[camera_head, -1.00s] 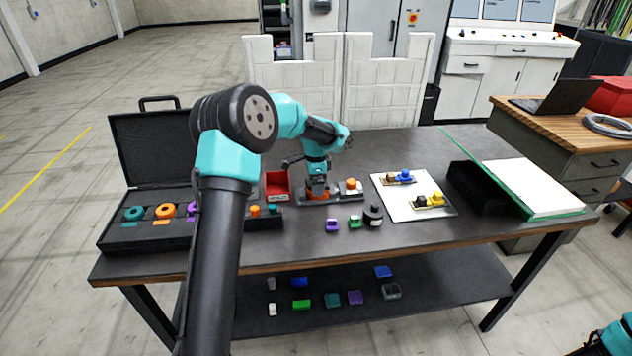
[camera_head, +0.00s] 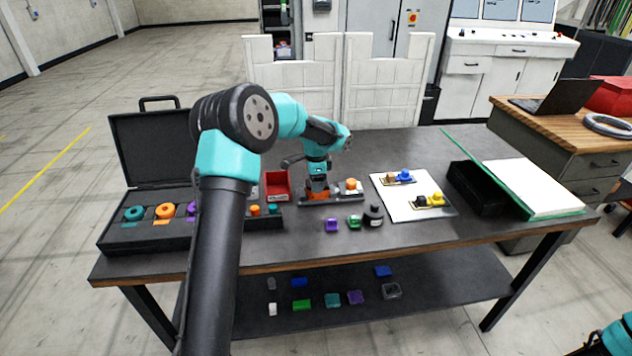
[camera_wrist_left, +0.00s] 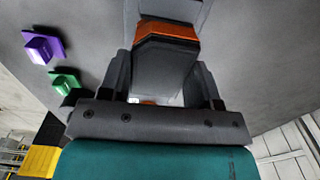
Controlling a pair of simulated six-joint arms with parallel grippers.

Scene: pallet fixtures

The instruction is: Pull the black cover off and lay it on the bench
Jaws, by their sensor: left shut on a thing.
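My left gripper (camera_head: 318,184) is low over the left part of a grey pallet fixture (camera_head: 333,200) on the bench. In the left wrist view its fingers (camera_wrist_left: 163,85) are shut on the dark, block-shaped black cover (camera_wrist_left: 163,66). An orange part (camera_wrist_left: 166,32) shows right against the far edge of the cover. In the head view orange (camera_head: 318,196) shows just below the gripper, and the cover is hard to make out there. Whether the cover is clear of the orange part I cannot tell. My right gripper is not in view.
A purple block (camera_head: 331,225), a green block (camera_head: 354,221) and a black knobbed piece (camera_head: 373,215) stand on the bench (camera_head: 300,237) in front. A red bin (camera_head: 277,184) is left of the fixture. A white board (camera_head: 398,211) with two small fixtures lies right.

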